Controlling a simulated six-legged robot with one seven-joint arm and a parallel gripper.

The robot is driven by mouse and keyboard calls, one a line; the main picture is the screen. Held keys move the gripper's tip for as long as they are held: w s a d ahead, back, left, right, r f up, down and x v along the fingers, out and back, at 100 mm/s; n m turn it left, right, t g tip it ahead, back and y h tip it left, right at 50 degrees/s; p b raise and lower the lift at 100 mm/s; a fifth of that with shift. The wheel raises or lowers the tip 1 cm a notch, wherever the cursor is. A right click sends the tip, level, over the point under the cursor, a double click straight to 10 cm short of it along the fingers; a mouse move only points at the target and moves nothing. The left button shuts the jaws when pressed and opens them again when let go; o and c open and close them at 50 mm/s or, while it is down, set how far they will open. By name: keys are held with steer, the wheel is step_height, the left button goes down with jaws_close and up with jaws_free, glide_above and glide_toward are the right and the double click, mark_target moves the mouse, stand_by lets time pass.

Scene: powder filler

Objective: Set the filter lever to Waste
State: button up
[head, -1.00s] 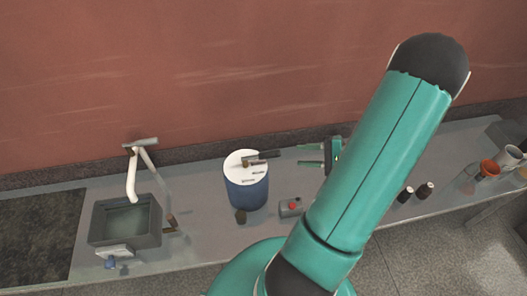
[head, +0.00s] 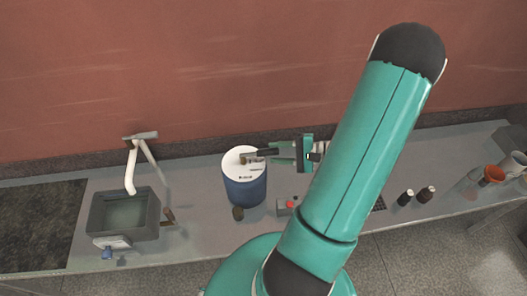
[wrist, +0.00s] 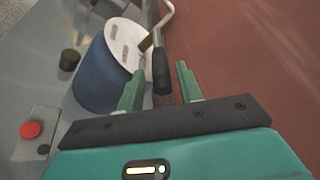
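The filter is a blue drum (head: 246,190) with a white top (head: 235,165), left of my arm in the head view. Its lever (head: 262,153) has a dark handle pointing right across the top; in the wrist view the handle (wrist: 161,72) points toward my gripper. Small labels on the top are too small to read. My gripper (wrist: 159,80) is open, with one green finger on each side of the handle's end and visible space beside it. In the head view my gripper (head: 279,153) is at the right of the drum's top.
A grey sink (head: 124,215) with a white tap (head: 131,175) stands left. A box with a red button (wrist: 30,130) and a dark knob (wrist: 70,59) sit near the drum. Dark-capped bottles (head: 405,197) and an orange cup (head: 493,174) stand right. The wall (head: 200,70) is close behind.

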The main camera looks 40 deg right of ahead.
mark_target(263, 152)
steer(key=x, duration=0.5)
steer(key=shift+f, duration=0.1)
steer(key=shift+c, duration=0.5)
jaws_close()
